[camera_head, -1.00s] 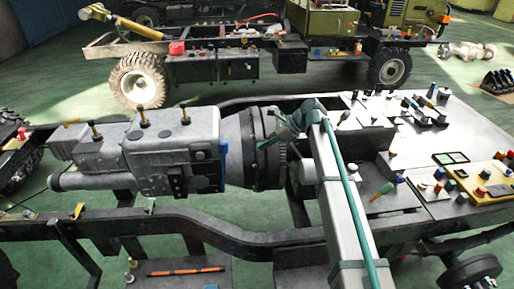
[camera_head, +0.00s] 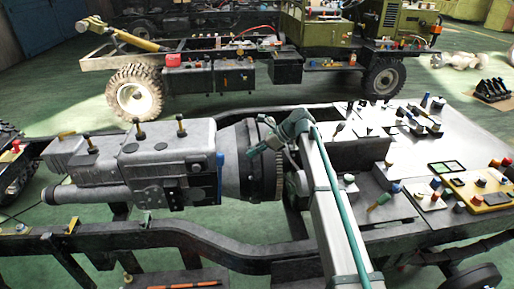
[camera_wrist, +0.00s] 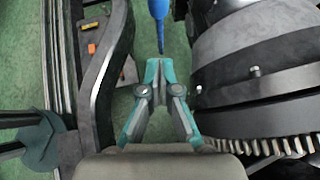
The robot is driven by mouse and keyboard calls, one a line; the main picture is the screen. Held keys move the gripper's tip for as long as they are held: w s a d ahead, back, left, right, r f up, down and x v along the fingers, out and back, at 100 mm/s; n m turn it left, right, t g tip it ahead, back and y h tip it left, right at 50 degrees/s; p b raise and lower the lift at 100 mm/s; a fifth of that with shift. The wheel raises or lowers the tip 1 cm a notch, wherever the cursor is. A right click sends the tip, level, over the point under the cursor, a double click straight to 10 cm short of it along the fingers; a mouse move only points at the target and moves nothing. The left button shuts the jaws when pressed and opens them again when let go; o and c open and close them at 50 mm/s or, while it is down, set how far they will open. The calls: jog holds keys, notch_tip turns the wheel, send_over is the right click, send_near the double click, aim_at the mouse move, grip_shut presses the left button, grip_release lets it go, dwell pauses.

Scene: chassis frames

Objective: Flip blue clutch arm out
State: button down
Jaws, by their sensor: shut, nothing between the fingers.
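The blue clutch arm (camera_head: 220,173) is an upright narrow blue lever on the near side of the grey gearbox (camera_head: 165,165), just left of the round bell housing (camera_head: 243,155). In the wrist view, a blue rod with a dark pointed tip (camera_wrist: 159,10), seemingly the same arm, reaches down from the top edge. My gripper (camera_wrist: 159,68) has teal fingers closed together and empty. Its tips lie just short of the dark tip, with a small gap in the picture. In the head view my gripper is at the housing's right side, and its fingertips are hard to make out.
The bell housing with its toothed ring (camera_wrist: 270,145) is close on the right of my gripper in the wrist view. A dark chassis rail (camera_wrist: 100,85) runs along the left. A grey bench (camera_head: 465,140) with several small tools and parts stands at right.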

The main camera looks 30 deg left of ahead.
jog(key=s+a+f+p, duration=0.2)
jog(key=s+a+f, duration=0.1)
jog(key=a, duration=0.4)
jog(key=shift+s+a, duration=0.15)
jog(key=shift+s, duration=0.35)
